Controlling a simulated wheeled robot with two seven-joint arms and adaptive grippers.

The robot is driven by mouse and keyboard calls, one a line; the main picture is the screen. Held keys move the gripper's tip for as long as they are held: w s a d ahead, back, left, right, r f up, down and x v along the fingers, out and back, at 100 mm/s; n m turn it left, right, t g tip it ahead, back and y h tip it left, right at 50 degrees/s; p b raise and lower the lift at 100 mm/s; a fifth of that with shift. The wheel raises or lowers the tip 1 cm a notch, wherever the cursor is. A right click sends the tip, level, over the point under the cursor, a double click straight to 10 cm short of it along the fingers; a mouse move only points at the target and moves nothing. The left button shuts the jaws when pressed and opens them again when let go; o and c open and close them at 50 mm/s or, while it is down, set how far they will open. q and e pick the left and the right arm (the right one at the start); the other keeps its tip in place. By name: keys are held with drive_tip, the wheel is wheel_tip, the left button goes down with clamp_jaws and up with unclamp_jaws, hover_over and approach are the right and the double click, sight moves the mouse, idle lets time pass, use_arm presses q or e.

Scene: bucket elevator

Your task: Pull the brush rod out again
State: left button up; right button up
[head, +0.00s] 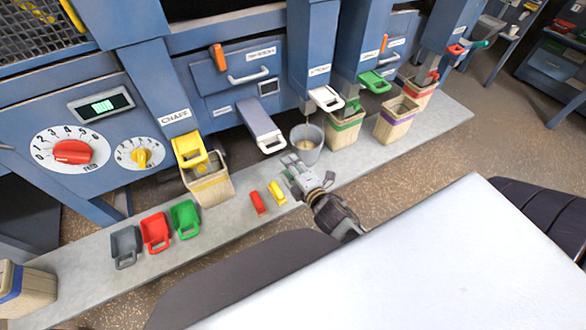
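I cannot make out for certain a brush rod in this head view. Two small orange handles stand upright on the blue machine, one on the left panel (218,57) and one further right (384,43). My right gripper (292,172) is over the grey bench, just in front of a grey bucket (306,146) and beside a small yellow block (277,193). It is well below and apart from both orange handles. Its fingers are small and seen from behind, so I cannot tell whether they are apart. My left gripper is not in view.
A grey bench (90,275) runs along the machine. A white surface (430,265) fills the lower right.

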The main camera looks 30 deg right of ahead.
drive_tip(key=shift+s+r, duration=0.1)
drive_tip(key=shift+s, duration=0.3)
idle(0.4)
